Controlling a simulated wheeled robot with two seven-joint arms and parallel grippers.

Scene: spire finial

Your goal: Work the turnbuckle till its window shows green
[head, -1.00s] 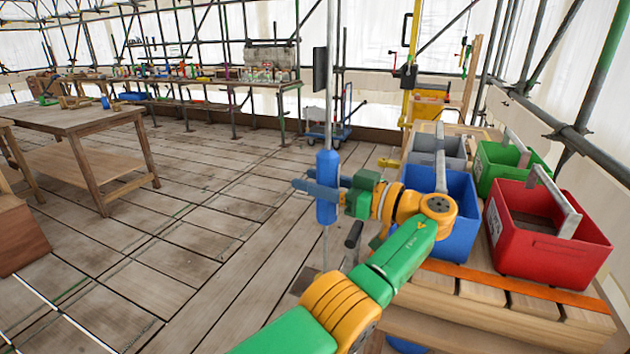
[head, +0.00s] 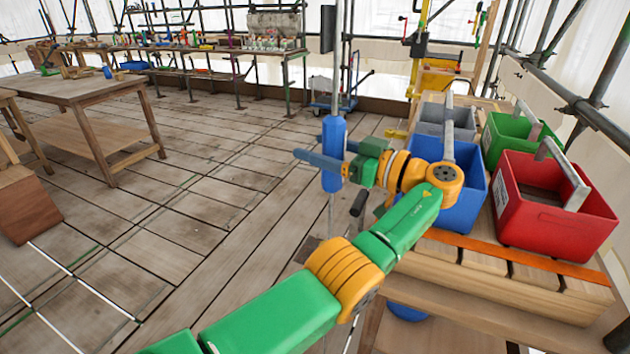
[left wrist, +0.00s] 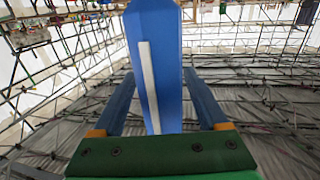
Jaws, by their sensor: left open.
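The turnbuckle (head: 334,132) is a blue upright body on a thin vertical rod, near the middle of the head view. My left gripper (head: 312,159) reaches it from the right, with its blue fingers level across the body. In the left wrist view the turnbuckle (left wrist: 168,55) stands between the two spread fingers of the left gripper (left wrist: 158,76). The fingers look open, with gaps beside the body. A pale narrow strip, perhaps the window, runs along the face toward the wrist camera; no green shows in it. My right gripper is out of view.
A wooden bench at the right holds a red crate (head: 540,215), a blue crate (head: 462,205), a green crate (head: 505,140) and a grey crate (head: 432,120). A wooden table (head: 85,92) stands at the left. The plank floor between is clear.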

